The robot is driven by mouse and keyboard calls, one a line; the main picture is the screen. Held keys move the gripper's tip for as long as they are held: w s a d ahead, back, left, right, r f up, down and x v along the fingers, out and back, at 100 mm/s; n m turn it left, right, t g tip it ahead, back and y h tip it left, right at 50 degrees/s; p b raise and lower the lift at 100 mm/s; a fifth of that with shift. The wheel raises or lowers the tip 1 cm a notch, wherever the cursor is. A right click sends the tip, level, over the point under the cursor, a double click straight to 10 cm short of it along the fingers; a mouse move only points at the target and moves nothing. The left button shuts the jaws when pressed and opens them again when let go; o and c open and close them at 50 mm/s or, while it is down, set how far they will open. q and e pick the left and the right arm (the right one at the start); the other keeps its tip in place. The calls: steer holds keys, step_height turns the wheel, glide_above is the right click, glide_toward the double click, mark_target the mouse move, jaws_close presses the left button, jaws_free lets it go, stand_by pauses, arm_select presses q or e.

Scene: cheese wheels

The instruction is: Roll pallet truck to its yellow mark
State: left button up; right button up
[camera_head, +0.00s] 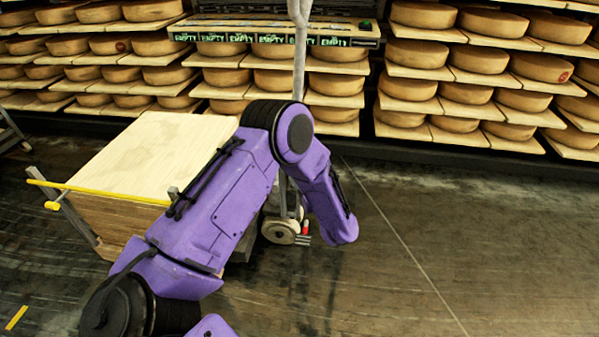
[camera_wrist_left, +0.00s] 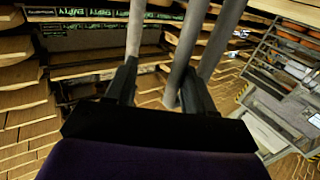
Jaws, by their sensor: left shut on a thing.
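The pallet truck shows partly behind my left arm in the head view, with an upright grey handle (camera_head: 299,60) and a pale wheel (camera_head: 280,231) near the floor. A stack of pale boards (camera_head: 150,150) stands just left of it; my arm hides where they meet. A short yellow stripe (camera_head: 17,317) lies on the floor at the lower left. My left gripper is hidden in the head view. In the left wrist view my left gripper (camera_wrist_left: 160,92) is shut on the grey tubing of the handle (camera_wrist_left: 185,55). My right gripper is out of view.
Shelves of cheese wheels (camera_head: 465,90) line the back, with a row of "EMPTY" labels (camera_head: 270,39) at the middle. The dark floor (camera_head: 430,270) is clear on the right.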

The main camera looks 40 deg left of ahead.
arm_select(q)
steer(key=p+v, duration=0.1)
steer(key=v, duration=0.9)
stand_by(0.6)
